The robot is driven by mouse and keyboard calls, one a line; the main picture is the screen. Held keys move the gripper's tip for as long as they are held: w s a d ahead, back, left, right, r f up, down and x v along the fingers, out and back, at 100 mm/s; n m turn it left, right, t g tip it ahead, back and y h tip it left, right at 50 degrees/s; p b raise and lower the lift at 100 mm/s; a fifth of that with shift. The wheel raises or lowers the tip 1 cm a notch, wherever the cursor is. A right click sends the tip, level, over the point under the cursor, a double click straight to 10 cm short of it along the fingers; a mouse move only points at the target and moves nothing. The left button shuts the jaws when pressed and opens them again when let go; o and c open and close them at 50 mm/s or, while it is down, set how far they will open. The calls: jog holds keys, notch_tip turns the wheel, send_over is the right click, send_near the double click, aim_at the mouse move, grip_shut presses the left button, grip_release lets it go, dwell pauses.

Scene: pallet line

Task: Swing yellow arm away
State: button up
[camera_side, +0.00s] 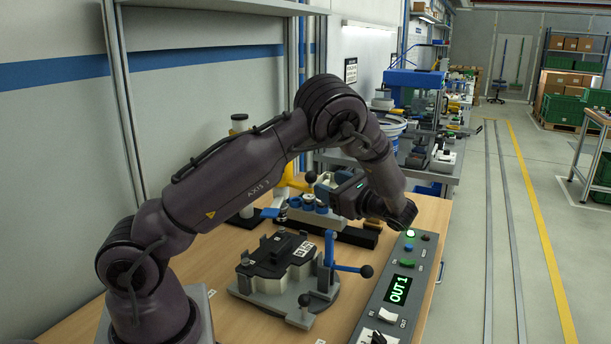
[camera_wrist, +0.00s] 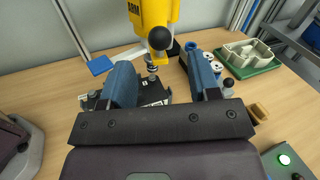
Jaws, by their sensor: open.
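The yellow arm (camera_wrist: 152,14) hangs into the top middle of the wrist view, with a black ball knob (camera_wrist: 160,38) at its near end. In the side view the yellow arm (camera_side: 294,181) is partly hidden behind my arm. My gripper (camera_wrist: 163,72) is open, its two blue fingers apart with nothing held between them. In the wrist picture the knob appears just above the gap between the fingertips; I cannot tell its exact distance. A grey fixture with a black part (camera_side: 277,256) stands on the bench; it shows partly between the fingers in the wrist view.
A blue toggle clamp with black knobs (camera_side: 346,266) stands at the fixture's right.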

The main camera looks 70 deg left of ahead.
aim_at(305, 185)
jog(key=x, duration=0.8)
jog(key=shift+s+a, duration=0.2)
jog(key=shift+a, duration=0.15)
grip_shut()
jog(key=w+a+n+g+h, duration=0.2)
jog(key=w+a+g, duration=0.1)
jog(key=w, duration=0.4)
jog(key=shift+a+n+g, duration=0.15)
jog(key=shift+n+g, duration=0.15)
jog(key=shift+n, duration=0.1)
grip_release()
jog(key=v, duration=1.3)
